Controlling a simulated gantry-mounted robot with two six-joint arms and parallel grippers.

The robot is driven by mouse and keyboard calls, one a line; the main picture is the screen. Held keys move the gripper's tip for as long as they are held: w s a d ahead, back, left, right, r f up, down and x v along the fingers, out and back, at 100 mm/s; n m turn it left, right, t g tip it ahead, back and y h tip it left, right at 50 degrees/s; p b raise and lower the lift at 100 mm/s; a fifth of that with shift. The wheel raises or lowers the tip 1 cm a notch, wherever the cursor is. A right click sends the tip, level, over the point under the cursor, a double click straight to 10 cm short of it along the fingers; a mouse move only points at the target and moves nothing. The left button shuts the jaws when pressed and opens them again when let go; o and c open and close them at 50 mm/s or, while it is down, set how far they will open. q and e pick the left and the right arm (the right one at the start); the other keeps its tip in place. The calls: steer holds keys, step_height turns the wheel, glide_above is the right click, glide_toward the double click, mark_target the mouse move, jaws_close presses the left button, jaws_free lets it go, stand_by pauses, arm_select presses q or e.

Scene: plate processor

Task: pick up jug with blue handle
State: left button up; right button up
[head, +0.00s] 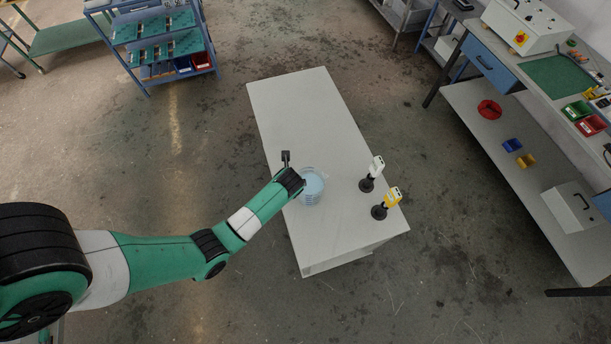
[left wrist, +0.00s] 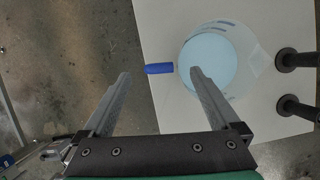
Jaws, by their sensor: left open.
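The jug (head: 313,186) stands on the white table, a pale blue round vessel, partly hidden by my left gripper in the head view. In the left wrist view the jug (left wrist: 212,62) is seen from above, with its blue handle (left wrist: 159,69) pointing left. My left gripper (left wrist: 158,75) is open, and its two fingers reach toward the jug. The blue handle lies between the two fingertip lines in that view, and the right fingertip overlaps the edge of the jug. I cannot tell whether the fingers touch it. The right gripper is not in view.
On the white table (head: 296,105), a white-headed tool (head: 376,167) and a yellow-headed tool (head: 392,196) stand on black bases right of the jug. The table's far part is clear. A blue shelf rack (head: 160,45) stands at back left, a workbench (head: 530,150) at right.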

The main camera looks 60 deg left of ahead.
arm_select(q)
steer(key=x, duration=0.2)
steer(key=b+x, duration=0.2)
steer(key=x, duration=0.1)
steer(key=shift+s+d+f, duration=0.2)
steer(key=shift+f, duration=0.3)
steer(key=shift+w+a+f, duration=0.1)
steer(key=shift+a+f, duration=0.1)
steer(key=shift+f, duration=0.05)
jaws_close()
steer(key=shift+w+r, duration=0.1)
